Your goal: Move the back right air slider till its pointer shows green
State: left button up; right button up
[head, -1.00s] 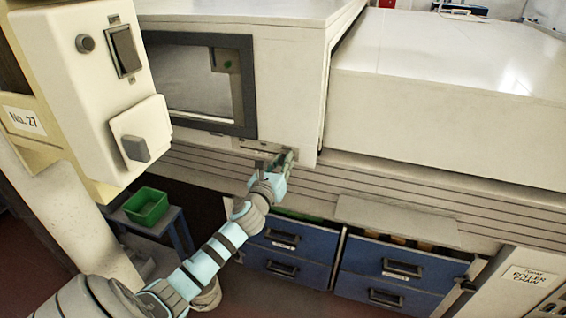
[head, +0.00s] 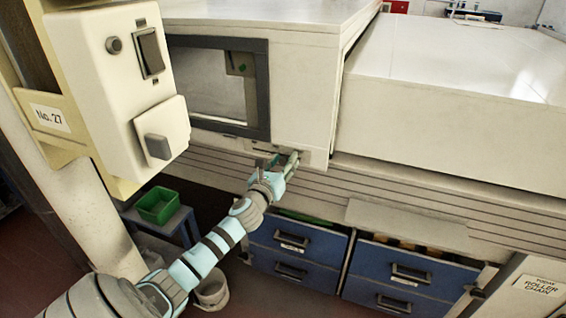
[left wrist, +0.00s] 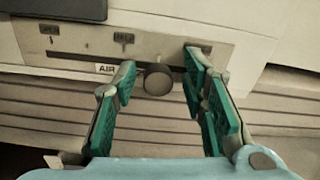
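A pale air panel (left wrist: 75,50) with a long slot, small dark square marks and an "AIR" label (left wrist: 106,69) fills the upper part of the left wrist view. A round grey knob (left wrist: 157,80) stands at its lower edge. My left gripper (left wrist: 159,68) is open, with one green-padded finger on each side of the knob and gaps visible between. In the head view my left gripper (head: 280,161) reaches the panel (head: 262,147) under the dark-framed window (head: 263,90). No pointer colour can be read. My right gripper is not in view.
A cream control box (head: 115,85) on a post stands close on the left. Blue drawers (head: 300,240) sit below the machine, and a green bin (head: 158,205) stands on a small table. A ribbed ledge (head: 430,195) runs under the machine's housing.

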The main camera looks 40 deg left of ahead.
pick_arm(q)
jog(key=shift+a, duration=0.1)
jog(key=shift+s+f, duration=0.1)
jog(key=shift+s, duration=0.25)
jog(key=v, duration=1.1)
jog(key=shift+s, duration=0.1)
